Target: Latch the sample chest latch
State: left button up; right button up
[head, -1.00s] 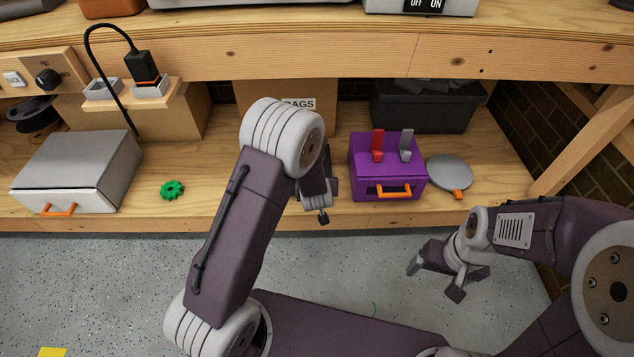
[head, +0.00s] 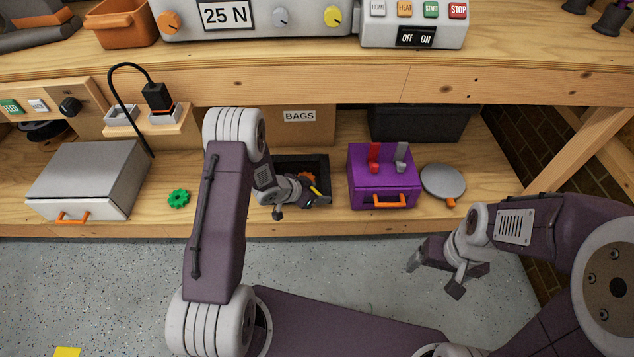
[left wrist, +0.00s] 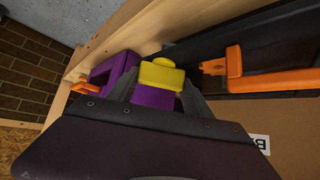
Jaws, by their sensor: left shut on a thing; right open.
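A purple chest (head: 360,190) with an orange front handle (head: 390,200) stands on the lower shelf. A red lever (head: 374,155) and a grey lever (head: 401,157) stand upright on it; I cannot tell which is the latch. My left gripper (head: 305,198) is left of the chest, over a dark tray, apart from the chest. The chest also shows there (left wrist: 115,72). My right gripper (head: 434,276) is open and empty, low in front of the shelf.
The dark tray (head: 322,163) holds an orange part. A grey round-headed thing (head: 443,181) lies right of the chest. A green gear (head: 179,198) and a grey box (head: 85,175) with an orange handle are left. The upper shelf (head: 330,62) overhangs; a wooden post (head: 570,145) stands right.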

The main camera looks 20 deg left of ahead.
pick_arm(q)
jog(key=m+p, duration=0.1)
jog(key=p, duration=0.1)
jog(key=m+g+h+p, duration=0.1)
jog(key=p, duration=0.1)
jog(key=shift+a+r+m, duration=0.1)
jog(key=shift+r+m, duration=0.2)
jog(key=shift+m, duration=0.1)
jog(key=shift+w+f+m+g+h+p, duration=0.15)
jog(key=shift+m+g+h+p, duration=0.25)
jog(key=shift+m+g+h, duration=0.4)
jog(key=shift+f+m+g, duration=0.2)
jog(key=shift+m+g, duration=0.2)
jog(key=shift+m, duration=0.4)
jog(key=shift+m+g+h+b, duration=0.35)
jog(key=shift+m+g, duration=0.25)
jog(key=shift+m, duration=0.2)
pick_arm(e)
jog(key=shift+r, duration=2.85)
pick_arm(q)
jog(key=shift+m, duration=0.3)
jog(key=o, duration=1.4)
jog(key=shift+c, duration=0.2)
